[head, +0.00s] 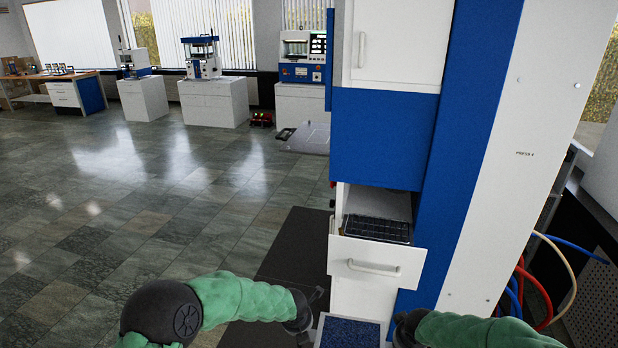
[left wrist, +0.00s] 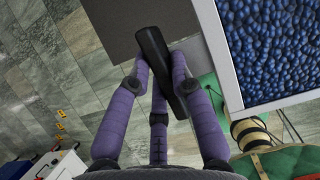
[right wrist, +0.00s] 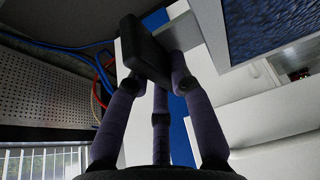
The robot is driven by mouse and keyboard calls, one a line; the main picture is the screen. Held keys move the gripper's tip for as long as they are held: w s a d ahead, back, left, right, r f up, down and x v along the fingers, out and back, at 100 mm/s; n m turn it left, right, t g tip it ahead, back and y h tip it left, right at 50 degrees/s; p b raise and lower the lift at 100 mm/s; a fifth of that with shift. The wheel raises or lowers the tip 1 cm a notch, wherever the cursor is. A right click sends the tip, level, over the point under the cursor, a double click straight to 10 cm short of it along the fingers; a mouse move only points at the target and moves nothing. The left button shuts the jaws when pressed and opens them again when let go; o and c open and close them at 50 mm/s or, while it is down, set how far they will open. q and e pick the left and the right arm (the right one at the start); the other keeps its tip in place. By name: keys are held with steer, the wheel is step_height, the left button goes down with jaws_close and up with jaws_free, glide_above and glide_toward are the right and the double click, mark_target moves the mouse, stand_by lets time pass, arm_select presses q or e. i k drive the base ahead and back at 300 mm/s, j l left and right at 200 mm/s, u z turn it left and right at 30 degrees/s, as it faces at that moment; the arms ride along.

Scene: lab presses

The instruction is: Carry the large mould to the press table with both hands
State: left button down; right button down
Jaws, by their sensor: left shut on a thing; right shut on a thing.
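The large mould is a pale, flat frame (head: 350,316) filled with blue granules, at the bottom centre of the head view, partly cut off. Its rim also shows in the left wrist view (left wrist: 216,55) and the right wrist view (right wrist: 212,30). My left gripper (left wrist: 160,68) is shut on a black bar handle (left wrist: 153,45) at one side of the mould. My right gripper (right wrist: 155,68) is shut on a black handle (right wrist: 145,48) at the other side. The mould hangs between both hands, and looks about level. Which surface is the press table, I cannot tell.
A tall white and blue cabinet-like machine (head: 385,140) stands close ahead, with an open drawer (head: 375,262). Red and blue hoses (head: 525,290) hang at the right. Small presses (head: 202,58) on white stands line the back wall. The tiled floor at left is clear.

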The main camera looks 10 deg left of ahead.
mark_target(321, 136)
steer(key=u, duration=0.85)
steer(key=i+u, duration=0.15)
steer(key=u, duration=0.15)
steer(key=i+j+u, duration=0.1)
steer(key=u, duration=0.2)
steer(key=i+j, duration=0.1)
steer(key=i, duration=5.45)
steer(key=i+z, duration=0.15)
steer(key=z, duration=0.55)
